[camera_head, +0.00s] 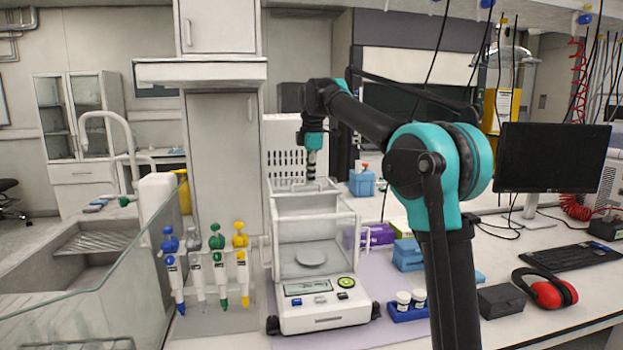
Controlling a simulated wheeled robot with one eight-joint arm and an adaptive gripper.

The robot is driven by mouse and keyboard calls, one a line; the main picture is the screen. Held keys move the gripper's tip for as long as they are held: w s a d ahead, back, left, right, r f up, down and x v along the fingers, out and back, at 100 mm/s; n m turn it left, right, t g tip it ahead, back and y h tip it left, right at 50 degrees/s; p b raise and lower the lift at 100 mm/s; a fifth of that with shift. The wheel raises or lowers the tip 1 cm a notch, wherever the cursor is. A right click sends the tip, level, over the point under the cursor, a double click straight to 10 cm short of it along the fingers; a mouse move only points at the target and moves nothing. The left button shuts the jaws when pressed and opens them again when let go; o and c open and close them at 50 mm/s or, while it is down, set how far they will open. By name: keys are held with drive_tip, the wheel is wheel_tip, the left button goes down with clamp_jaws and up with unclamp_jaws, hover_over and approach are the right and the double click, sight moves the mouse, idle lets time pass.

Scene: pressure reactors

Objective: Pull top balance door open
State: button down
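The balance (320,314) stands on the bench near the middle of the view. It has a clear box-shaped draft shield above a white base with a display. A round weighing pan (310,257) shows through the front glass. The top balance door (300,205) lies across the top of the shield, and it appears closed. My arm reaches in from the right, and my gripper (312,176) points down just above the rear part of the shield top. The gripper is small and far off, so its finger opening and any contact with the door cannot be told.
A pipette rack with several pipettes (219,265) stands left of the balance, beside a glass panel and sink. Blue boxes (408,254), small white-capped vials (403,298), red earmuffs (546,289) and a monitor (553,157) are to the right. A white perforated panel (283,135) stands behind.

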drive_tip(key=shift+f, duration=0.15)
drive_tip(key=c, duration=1.6)
unclamp_jaws()
drive_tip(key=shift+c, duration=0.2)
wheel_tip(320, 180, up, 12)
drive_tip(key=s, duration=0.2)
drive_tip(key=shift+d, duration=0.25)
drive_tip(key=shift+s+f, duration=0.1)
drive_tip(key=shift+s, duration=0.05)
